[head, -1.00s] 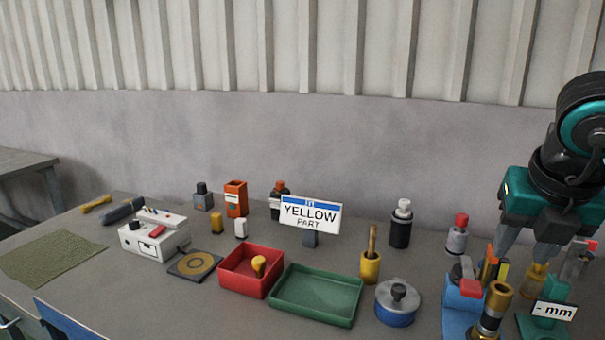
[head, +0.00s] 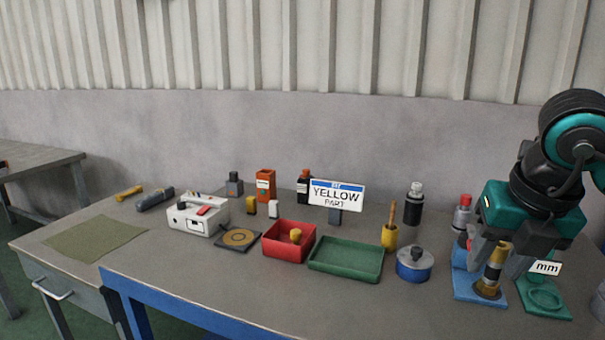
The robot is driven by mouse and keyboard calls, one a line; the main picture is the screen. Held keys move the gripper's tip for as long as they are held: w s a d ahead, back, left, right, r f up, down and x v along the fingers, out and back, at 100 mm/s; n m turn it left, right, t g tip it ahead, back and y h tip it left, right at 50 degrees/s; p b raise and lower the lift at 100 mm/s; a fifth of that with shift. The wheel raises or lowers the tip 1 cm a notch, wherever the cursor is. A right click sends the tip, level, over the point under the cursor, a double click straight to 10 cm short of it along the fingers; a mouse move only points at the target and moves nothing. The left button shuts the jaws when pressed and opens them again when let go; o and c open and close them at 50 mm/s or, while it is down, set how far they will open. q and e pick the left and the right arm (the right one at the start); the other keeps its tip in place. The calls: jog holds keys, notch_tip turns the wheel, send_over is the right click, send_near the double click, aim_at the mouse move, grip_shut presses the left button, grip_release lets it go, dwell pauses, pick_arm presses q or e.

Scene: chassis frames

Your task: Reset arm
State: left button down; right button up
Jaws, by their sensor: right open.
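My right gripper (head: 497,258) is at the right of the head view, its fingers apart and pointing down. It appears in front of or above a blue fixture (head: 470,289) that bears a brass-coloured cylinder (head: 495,262). The cylinder shows between the fingers; I cannot tell whether they touch it. A green fixture (head: 548,298) with a round recess stands to the right, and a white "mm" label (head: 546,267) shows above it. My left gripper is out of view.
A "YELLOW PART" sign (head: 337,192) stands behind a red bin (head: 277,250) holding a yellow piece and an empty green tray (head: 345,261). A blue-grey pot (head: 414,265) stands left of the blue fixture. The bench front (head: 300,300) is clear.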

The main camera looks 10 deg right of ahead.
jog(key=s+a+f+n+g+y, duration=0.1)
jog(key=a+f+n+g+y, duration=0.15)
jog(key=a+y, duration=0.4)
jog(key=s+a+f+n+g+y, duration=0.1)
jog(key=a+f+n+g+y, duration=0.2)
jog(key=a, duration=0.7)
jog(key=a+r+m+t+y, duration=0.3)
jog(key=a+m+y, duration=0.4)
jog(key=y, duration=0.5)
jog(key=w+d+f+m+t+h, duration=0.3)
jog(key=f+m+t+h, duration=0.4)
jog(key=m, duration=0.3)
jog(key=w+d+f+m+t+h, duration=0.45)
jog(key=f+m+t, duration=0.25)
jog(key=m+t, duration=0.3)
jog(key=s+d+f+m+g+h, duration=0.1)
jog(key=s+f+m+g+h, duration=0.1)
jog(key=s+f, duration=0.2)
jog(key=s+d+f+m+g+h, duration=0.1)
jog(key=s+f+m+g+h, duration=0.2)
jog(key=f, duration=0.7)
jog(key=s+d+f+m+g+h, duration=0.1)
jog(key=s+f+m+g+h, duration=0.1)
jog(key=s+f, duration=0.3)
notch_tip(320, 180, down, 3)
jog(key=shift+s+d+r, duration=0.15)
jog(key=shift+s+d, duration=0.25)
